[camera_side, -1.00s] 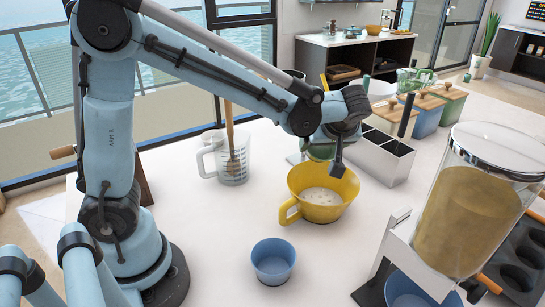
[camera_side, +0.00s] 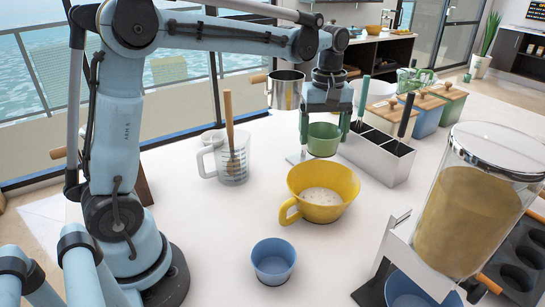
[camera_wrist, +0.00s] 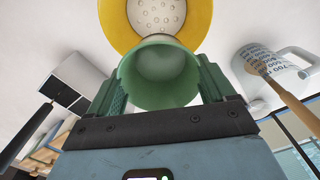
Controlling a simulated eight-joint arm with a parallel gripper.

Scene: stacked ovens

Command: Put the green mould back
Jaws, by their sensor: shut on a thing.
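The green mould (camera_side: 323,143) is a small round cup between my gripper's two green fingers, behind the yellow jug. My gripper (camera_side: 325,124) points down and is shut on the mould. In the wrist view the green mould (camera_wrist: 160,90) fills the space between the fingers (camera_wrist: 160,68), its open mouth towards the camera. Whether its base touches the table or hangs just above it, I cannot tell. A similar blue mould (camera_side: 273,262) stands alone near the front of the table.
The yellow jug (camera_side: 340,190), with pale contents, stands just in front. A clear measuring jug (camera_side: 232,165) is to the left, a metal utensil box (camera_side: 380,155) to the right, and a steel pot (camera_side: 287,92) behind. A dispenser (camera_side: 465,205) stands front right.

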